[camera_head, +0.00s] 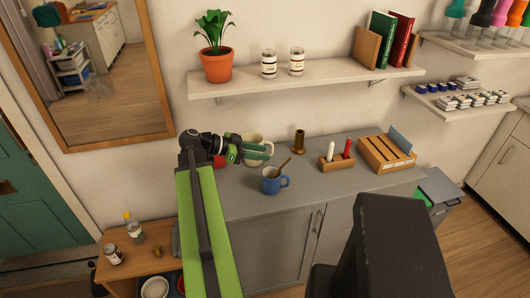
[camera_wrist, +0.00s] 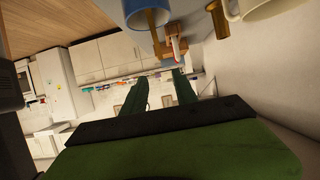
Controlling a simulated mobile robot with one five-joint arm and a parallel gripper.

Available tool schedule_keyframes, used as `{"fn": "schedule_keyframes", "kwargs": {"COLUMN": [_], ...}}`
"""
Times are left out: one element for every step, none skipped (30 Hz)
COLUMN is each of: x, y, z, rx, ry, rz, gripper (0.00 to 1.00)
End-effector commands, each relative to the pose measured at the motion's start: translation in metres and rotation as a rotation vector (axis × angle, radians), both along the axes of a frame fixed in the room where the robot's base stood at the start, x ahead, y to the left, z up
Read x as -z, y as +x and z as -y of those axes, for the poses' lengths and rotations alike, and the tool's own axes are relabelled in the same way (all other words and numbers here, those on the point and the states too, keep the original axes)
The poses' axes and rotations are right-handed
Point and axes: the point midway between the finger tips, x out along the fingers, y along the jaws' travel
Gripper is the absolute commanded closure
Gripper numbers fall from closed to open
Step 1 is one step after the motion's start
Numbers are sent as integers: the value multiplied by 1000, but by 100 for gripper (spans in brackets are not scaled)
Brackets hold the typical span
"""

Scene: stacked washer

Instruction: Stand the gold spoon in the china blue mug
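The china blue mug (camera_head: 269,186) stands upright on the grey counter, its handle to the right. A thin gold-brown spoon handle (camera_head: 285,164) sticks up out of it, leaning to the right; its lower end is hidden inside the mug. My gripper (camera_head: 270,150) is behind and above the blue mug, in front of a cream mug, apart from the spoon. Its two green fingers stand apart with nothing between them in the wrist view (camera_wrist: 160,90). That view, tipped over, also shows part of the blue mug (camera_wrist: 148,14) at its top edge.
The cream mug (camera_head: 251,140) stands close behind my gripper. A brass vase (camera_head: 298,141), a small wooden holder (camera_head: 335,163) with white and red items, and a wooden rack (camera_head: 385,154) stand farther right. A shelf (camera_head: 310,79) hangs above. The front counter beside the blue mug is clear.

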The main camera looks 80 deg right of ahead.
Motion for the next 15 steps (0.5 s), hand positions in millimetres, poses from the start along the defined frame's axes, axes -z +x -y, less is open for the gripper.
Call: {"fn": "schedule_keyframes", "kwargs": {"x": [-10, -14, -19, -23, -26, -31, -34, -37, -41, -44, -47, -50, -52, -54, -56], "y": [11, 19, 28, 36, 43, 53, 60, 67, 77, 84, 90, 98, 103, 108, 114], "z": [-4, -7, -11, -15, -18, -23, -26, -29, -34, -37, -40, -44, -46, -49, -52], "rx": [-4, -4, -5, -5, -5, -5, -5, -5, -5, -5, -4, -4, -4, -3, -3], "ry": [0, 0, -1, -1, 0, 0, 0, -1, -1, -1, 0, -1, -1, -1, -1], "rz": [0, 0, 0, 0, 0, 0, 0, 0, 0, 0, 0, 0, 0, 0, 0], "gripper": [66, 66, 66, 66, 66, 66, 66, 66, 66, 66, 66, 66, 66, 66, 66]}}
